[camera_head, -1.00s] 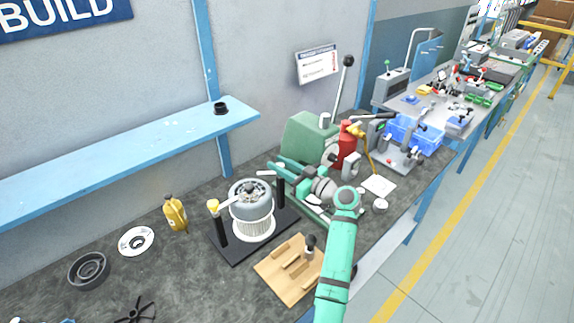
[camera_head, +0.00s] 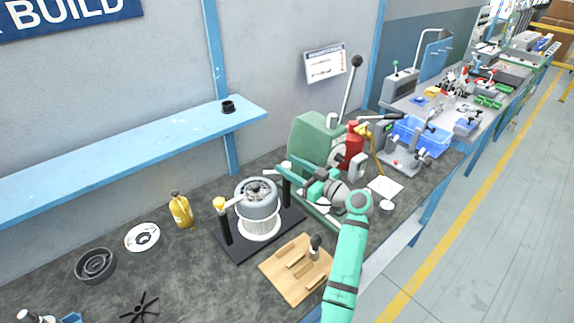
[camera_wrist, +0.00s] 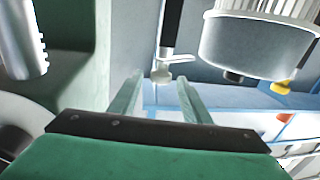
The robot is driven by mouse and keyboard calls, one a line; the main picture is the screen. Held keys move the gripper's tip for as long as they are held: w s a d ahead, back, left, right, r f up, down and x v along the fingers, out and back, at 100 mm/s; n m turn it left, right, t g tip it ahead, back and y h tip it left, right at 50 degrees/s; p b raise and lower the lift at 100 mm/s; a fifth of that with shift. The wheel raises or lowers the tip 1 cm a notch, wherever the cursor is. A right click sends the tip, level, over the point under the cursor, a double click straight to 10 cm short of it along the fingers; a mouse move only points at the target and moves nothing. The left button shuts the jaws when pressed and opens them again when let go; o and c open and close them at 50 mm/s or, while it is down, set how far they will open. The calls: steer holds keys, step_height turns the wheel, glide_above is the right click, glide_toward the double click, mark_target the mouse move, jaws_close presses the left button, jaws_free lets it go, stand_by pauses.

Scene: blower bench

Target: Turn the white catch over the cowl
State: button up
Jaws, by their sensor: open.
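The grey cowl (camera_head: 257,200) sits over a white ribbed wheel on a black base. The white catch (camera_head: 270,172) is on the black post right of the cowl, its lever pointing left toward the cowl's rim. In the wrist view, which is upside down, the white catch (camera_wrist: 163,71) is at the post's end, with its arm toward the cowl (camera_wrist: 255,48). My gripper (camera_head: 298,174) is just right of that post. Its open fingers (camera_wrist: 160,79) appear either side of the catch; contact cannot be told. A yellow catch (camera_head: 219,203) tops the left post.
A yellow bottle (camera_head: 181,210) stands left. A blue shelf (camera_head: 130,145) hangs behind.

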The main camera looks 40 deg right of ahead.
steer(key=v, duration=0.9)
steer(key=shift+c, duration=0.6)
